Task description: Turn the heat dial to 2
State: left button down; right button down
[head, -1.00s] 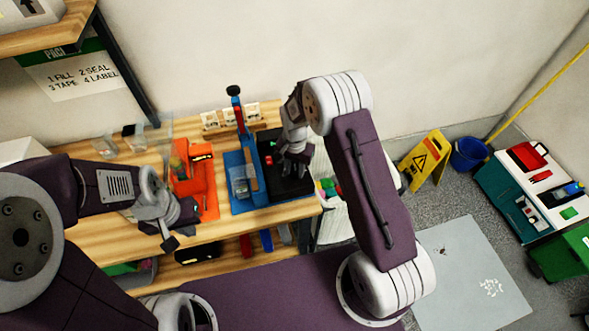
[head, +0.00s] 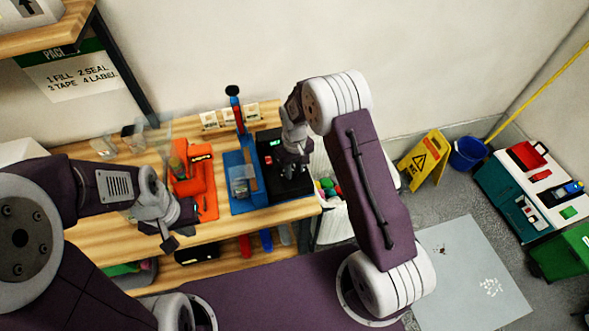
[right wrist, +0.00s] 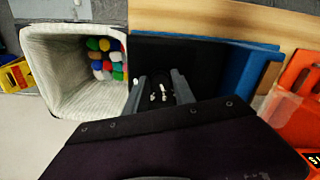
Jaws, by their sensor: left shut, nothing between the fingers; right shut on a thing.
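A black device (head: 268,176) with a green-lit display (head: 275,142) and a small red part stands on the wooden bench. My right gripper (head: 292,172) reaches down over its right part. In the right wrist view the two grey fingers (right wrist: 161,88) are close around a dark dial (right wrist: 160,97) with white marks on the black device (right wrist: 160,55). The gripper is shut on this dial. I cannot read which mark the dial points to. My left gripper (head: 170,232) is shut and empty over the bench's front left part.
A white bin with coloured balls (right wrist: 105,50) stands right of the bench. Small cards stand at the bench's back.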

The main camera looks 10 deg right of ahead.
aim_at(294, 171)
jog(key=shift+w+n, duration=0.1)
jog(key=shift+n, duration=1.8)
jog(key=c, duration=1.1)
grip_release()
jog(key=shift+o, duration=0.2)
jog(key=shift+a, duration=0.1)
jog(key=shift+r, duration=0.1)
notch_tip(294, 171, up, 9)
jog(key=b, duration=0.1)
